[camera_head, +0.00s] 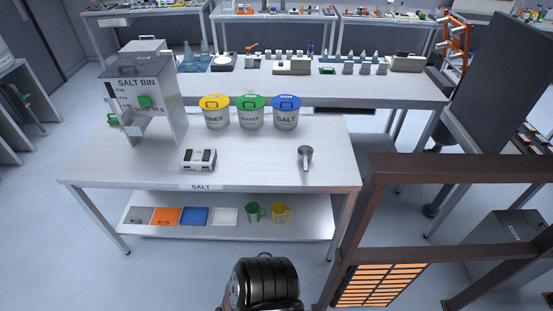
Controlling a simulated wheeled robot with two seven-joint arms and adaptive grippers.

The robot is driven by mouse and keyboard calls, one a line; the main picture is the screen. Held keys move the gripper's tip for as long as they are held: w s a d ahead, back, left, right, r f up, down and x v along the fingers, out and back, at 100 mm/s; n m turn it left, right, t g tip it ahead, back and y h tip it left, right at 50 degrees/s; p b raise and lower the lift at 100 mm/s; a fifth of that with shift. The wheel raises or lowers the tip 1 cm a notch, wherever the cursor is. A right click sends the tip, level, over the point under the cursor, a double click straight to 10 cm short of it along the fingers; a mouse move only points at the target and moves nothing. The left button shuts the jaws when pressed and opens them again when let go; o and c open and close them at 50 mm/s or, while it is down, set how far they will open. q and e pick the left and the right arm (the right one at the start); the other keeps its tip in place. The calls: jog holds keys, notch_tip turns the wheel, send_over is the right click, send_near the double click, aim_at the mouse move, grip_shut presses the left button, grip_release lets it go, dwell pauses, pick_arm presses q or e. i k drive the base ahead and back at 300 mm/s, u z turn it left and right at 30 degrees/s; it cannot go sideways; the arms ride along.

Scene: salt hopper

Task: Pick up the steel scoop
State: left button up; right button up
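The steel scoop (305,153) lies on the grey-white salt table (250,170), right of the table's middle. Its rounded bowl points to the back and its short handle points to the front edge. Nothing touches it. Neither of my grippers shows in the head view, so where they are relative to the scoop cannot be told.
The salt bin (140,88) stands at the table's left. Yellow (215,112), green (251,112) and blue-lidded (286,113) tubs stand behind the scoop. A small grey-white device (199,159) lies left of it. A brown frame (450,168) stands at the right. The table around the scoop is clear.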

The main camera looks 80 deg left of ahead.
aim_at(305, 153)
jog(key=k, duration=0.2)
jog(key=u, duration=3.55)
jog(key=i, duration=2.2)
